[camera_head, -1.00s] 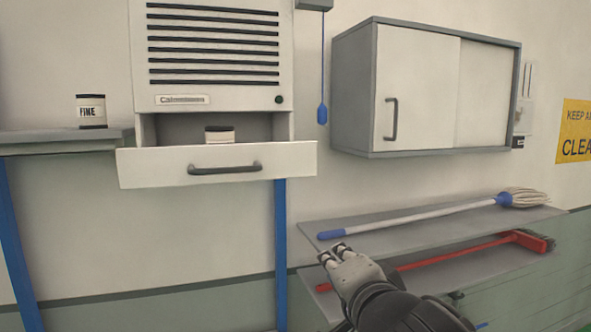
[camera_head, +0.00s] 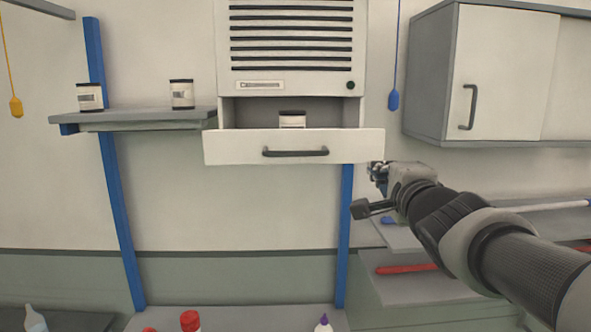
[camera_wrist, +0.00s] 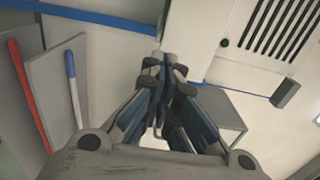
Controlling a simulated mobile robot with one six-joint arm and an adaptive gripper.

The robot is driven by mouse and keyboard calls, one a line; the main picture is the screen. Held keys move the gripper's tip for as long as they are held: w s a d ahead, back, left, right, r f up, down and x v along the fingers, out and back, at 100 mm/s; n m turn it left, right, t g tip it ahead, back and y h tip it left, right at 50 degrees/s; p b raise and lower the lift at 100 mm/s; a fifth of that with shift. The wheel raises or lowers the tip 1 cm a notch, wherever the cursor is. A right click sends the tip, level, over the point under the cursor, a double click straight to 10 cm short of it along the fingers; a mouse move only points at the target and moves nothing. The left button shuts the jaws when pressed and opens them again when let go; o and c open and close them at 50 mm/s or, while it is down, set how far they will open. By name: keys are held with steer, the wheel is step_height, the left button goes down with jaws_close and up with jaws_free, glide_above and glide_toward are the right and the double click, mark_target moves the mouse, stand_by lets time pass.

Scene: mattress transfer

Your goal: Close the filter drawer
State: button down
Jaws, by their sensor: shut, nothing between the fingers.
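The filter drawer (camera_head: 230,147) is a white front with a dark handle (camera_head: 295,152). It is pulled out below the slatted white cabinet (camera_head: 291,70), and a filter canister (camera_head: 292,119) with a dark lid stands inside it. My gripper (camera_head: 376,170) is just right of the drawer's right end and slightly below its top edge, apart from the handle. It is shut and empty. In the wrist view the fingers (camera_wrist: 165,75) come together at the tips, with the slatted cabinet (camera_wrist: 262,45) at upper right.
Two canisters (camera_head: 90,97) (camera_head: 182,94) stand on a grey shelf (camera_head: 140,121) at left. A wall cabinet (camera_head: 500,80) is at right. A blue pull cord (camera_head: 394,99) hangs between the cabinets. Bottles (camera_head: 190,321) (camera_head: 323,324) stand at the bottom. The space before the drawer is clear.

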steer(key=shift+w, duration=1.7)
steer(key=shift+w, duration=0.1)
steer(key=w+p, duration=0.7)
steer(key=w, duration=0.9)
steer(key=shift+r, duration=0.1)
steer(key=shift+s+a, duration=0.1)
